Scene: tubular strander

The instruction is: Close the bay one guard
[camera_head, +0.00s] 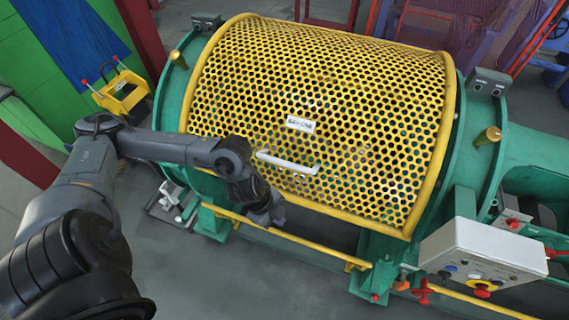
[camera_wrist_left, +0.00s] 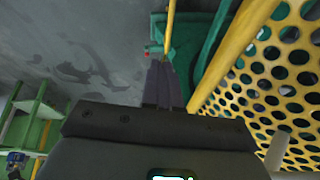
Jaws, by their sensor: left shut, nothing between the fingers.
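The bay guard (camera_head: 330,75) is a curved yellow perforated cover lying over the green machine between its two end frames. A white label (camera_head: 300,123) and a white bar handle (camera_head: 287,162) sit on its front. I cannot tell whether its lower edge is fully seated. My left gripper (camera_head: 268,213) is shut and empty, just in front of the guard's lower left part, below and left of the handle. In the left wrist view, the shut fingers (camera_wrist_left: 164,85) point past the yellow guard (camera_wrist_left: 285,75) on the right, with the pale handle (camera_wrist_left: 277,150) at lower right.
A yellow rail (camera_head: 300,245) runs low along the machine's front. A grey control box (camera_head: 480,255) with buttons and red knobs stands at the right front. A yellow cart (camera_head: 122,90) is at the back left. The grey floor in front is mostly clear.

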